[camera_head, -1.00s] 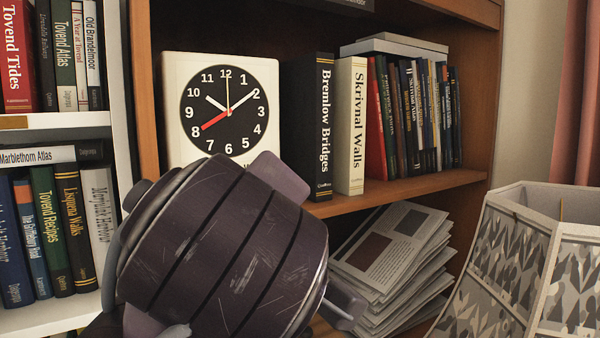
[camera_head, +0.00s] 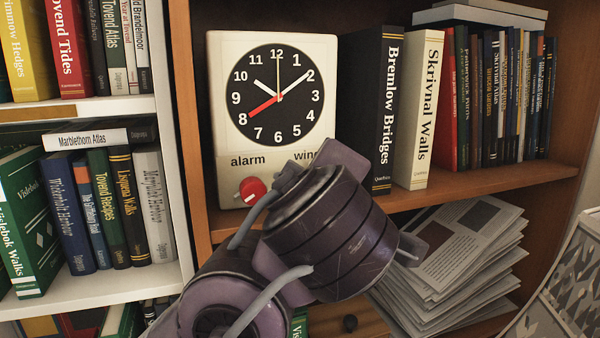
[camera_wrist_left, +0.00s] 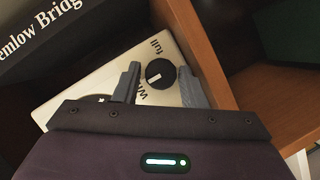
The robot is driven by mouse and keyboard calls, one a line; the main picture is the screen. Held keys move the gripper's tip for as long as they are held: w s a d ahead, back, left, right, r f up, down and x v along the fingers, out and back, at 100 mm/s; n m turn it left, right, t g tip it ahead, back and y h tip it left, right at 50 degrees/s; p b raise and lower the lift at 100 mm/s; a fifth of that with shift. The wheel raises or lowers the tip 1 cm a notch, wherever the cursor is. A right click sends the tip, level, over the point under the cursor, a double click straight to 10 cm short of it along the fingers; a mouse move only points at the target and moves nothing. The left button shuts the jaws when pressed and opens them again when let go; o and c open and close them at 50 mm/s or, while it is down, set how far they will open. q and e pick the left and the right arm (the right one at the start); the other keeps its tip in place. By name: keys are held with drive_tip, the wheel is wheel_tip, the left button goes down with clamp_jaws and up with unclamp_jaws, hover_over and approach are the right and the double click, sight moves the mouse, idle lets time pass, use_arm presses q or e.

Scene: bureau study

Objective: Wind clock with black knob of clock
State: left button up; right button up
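The white clock (camera_head: 222,120) with a black face stands on the wooden shelf, its red knob (camera_head: 252,190) under the word "alarm". My left arm covers the area under "wind" in the head view, hiding the black knob there. In the left wrist view, the black knob (camera_wrist_left: 160,73) with a white mark shows on the clock's front (camera_wrist_left: 75,95), close to the words "wind" and "full". My left gripper (camera_wrist_left: 158,84) is open, one grey finger on each side of the knob, with visible gaps to it. My right gripper is not in view.
The black book "Bremlow Bridges" (camera_head: 372,110) and the white "Skrivnal Walls" (camera_head: 425,110) stand right of the clock. The wooden shelf side (camera_head: 190,130) is close on its left. Stacked papers (camera_head: 460,250) lie on the lower shelf. A patterned lampshade (camera_head: 570,280) is at right.

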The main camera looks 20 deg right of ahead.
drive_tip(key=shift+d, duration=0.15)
use_arm(q)
drive_tip(key=shift+c, duration=0.4)
drive_tip(key=c, duration=0.6)
drive_tip(key=shift+d+m+g+y+b, duration=0.1)
drive_tip(key=shift+m+g+y+b, duration=0.3)
drive_tip(key=shift+m, duration=0.6)
drive_tip(key=shift+r+m+y+b, duration=0.1)
drive_tip(key=shift+m+y+b, duration=0.3)
drive_tip(key=shift+m+y, duration=0.45)
drive_tip(key=shift+d+m+g+y, duration=0.1)
drive_tip(key=shift+m+g+y, duration=0.2)
drive_tip(key=shift+m, duration=0.25)
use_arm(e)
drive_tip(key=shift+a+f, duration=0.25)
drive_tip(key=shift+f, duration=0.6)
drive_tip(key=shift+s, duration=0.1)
